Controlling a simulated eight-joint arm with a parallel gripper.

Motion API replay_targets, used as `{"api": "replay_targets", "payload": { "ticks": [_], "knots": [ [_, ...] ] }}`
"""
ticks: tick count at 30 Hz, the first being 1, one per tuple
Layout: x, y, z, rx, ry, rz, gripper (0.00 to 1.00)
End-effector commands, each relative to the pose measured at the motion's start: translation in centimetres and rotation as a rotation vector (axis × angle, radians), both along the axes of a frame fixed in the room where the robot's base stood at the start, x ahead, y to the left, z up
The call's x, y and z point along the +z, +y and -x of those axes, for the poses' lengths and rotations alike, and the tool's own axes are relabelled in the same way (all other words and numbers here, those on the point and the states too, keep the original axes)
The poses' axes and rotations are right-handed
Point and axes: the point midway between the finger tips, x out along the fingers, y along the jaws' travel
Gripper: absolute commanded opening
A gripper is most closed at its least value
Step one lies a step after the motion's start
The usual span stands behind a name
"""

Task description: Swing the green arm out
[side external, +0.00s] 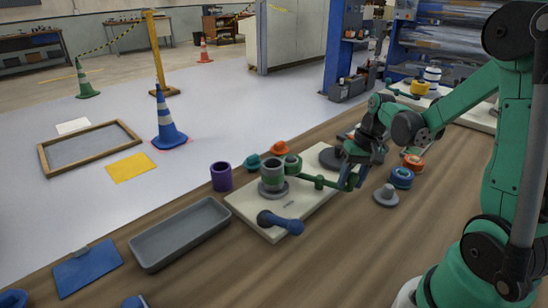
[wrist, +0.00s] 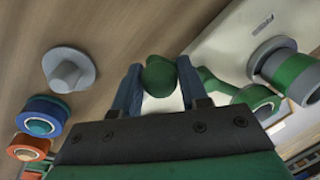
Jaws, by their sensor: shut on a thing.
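The green arm (side external: 318,182) sticks out to the right from beside the green-and-grey roller post on the cream base plate (side external: 243,208). My gripper (side external: 352,178) is at the arm's outer end. In the wrist view the blue fingers of my gripper (wrist: 158,80) stand on both sides of the round green knob (wrist: 159,72) of the arm and are shut on it. The rest of the green arm (wrist: 212,85) runs right from the knob toward the green-and-grey roller (wrist: 290,74). The lower part of the knob is hidden.
A blue-handled lever (side external: 280,222) lies at the plate's front. A grey tray (side external: 180,235) and purple cup (side external: 221,177) stand left. A grey knob piece (side external: 386,196) and blue and orange rings (side external: 401,178) sit right. Bare wood lies in front.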

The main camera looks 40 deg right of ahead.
Motion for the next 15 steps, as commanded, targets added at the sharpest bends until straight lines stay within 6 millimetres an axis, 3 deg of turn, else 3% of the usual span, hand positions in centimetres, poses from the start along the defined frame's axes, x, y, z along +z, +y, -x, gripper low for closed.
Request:
{"api": "replay_targets", "payload": {
  "ticks": [15],
  "knots": [
    [0.0,1.6,0.4,-0.233,0.0,0.0,0.0]
  ]
}}
